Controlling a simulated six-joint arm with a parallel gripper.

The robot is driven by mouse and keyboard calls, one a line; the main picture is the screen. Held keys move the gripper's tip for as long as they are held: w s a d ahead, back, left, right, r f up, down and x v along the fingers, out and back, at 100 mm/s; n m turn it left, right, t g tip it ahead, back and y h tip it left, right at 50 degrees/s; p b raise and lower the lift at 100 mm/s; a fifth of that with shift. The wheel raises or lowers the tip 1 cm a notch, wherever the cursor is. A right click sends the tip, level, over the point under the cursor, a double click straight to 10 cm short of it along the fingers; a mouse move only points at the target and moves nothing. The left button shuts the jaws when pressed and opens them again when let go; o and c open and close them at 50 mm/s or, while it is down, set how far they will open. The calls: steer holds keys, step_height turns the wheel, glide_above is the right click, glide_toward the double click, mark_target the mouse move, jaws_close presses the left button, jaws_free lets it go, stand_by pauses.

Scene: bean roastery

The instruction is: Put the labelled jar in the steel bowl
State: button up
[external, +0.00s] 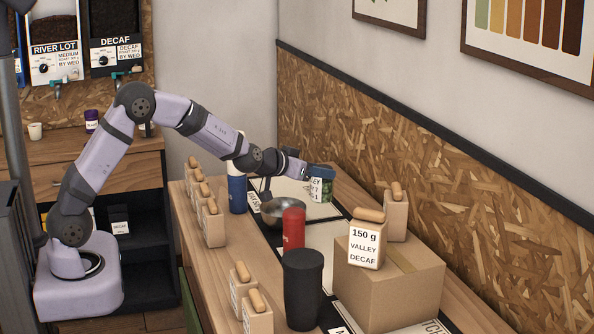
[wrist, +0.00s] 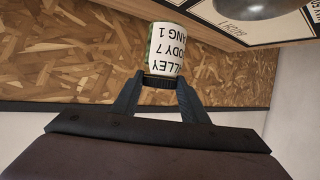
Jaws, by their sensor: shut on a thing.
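The labelled jar (external: 319,188) has a white label with black print, green sides and a dark lid. It shows upside down in the wrist view (wrist: 167,52), where the label reads "…LLEY", "…ODY 7", "…ANG 1". My gripper (external: 308,172) is shut on the jar at its lid end; both fingers (wrist: 159,88) show there. The jar appears held up, to the right of and above the steel bowl (external: 270,214). The bowl stands on the table mat, its near right side partly hidden by the red canister. Its underside or edge also shows in the wrist view (wrist: 243,5).
A red canister (external: 293,231) and a black tumbler (external: 303,289) stand in front of the bowl. A blue bottle (external: 237,192) stands left of it. A cardboard box (external: 389,278) bears a "Valley Decaf" bag (external: 366,242). Several tan bags (external: 213,226) line the left edge.

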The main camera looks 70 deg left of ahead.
steer(key=s+a+b, duration=0.3)
steer(key=s+a, duration=0.5)
steer(key=a, duration=0.3)
steer(key=shift+w+d+f+p, duration=0.1)
steer(key=shift+f+p, duration=0.4)
steer(key=shift+f, duration=2.2)
steer(key=shift+w+d+f+p, duration=0.1)
steer(key=shift+f+p, duration=0.35)
steer(key=shift+f, duration=2.2)
steer(key=shift+f, duration=0.1)
steer(key=shift+f, duration=0.1)
steer(key=o, duration=1.2)
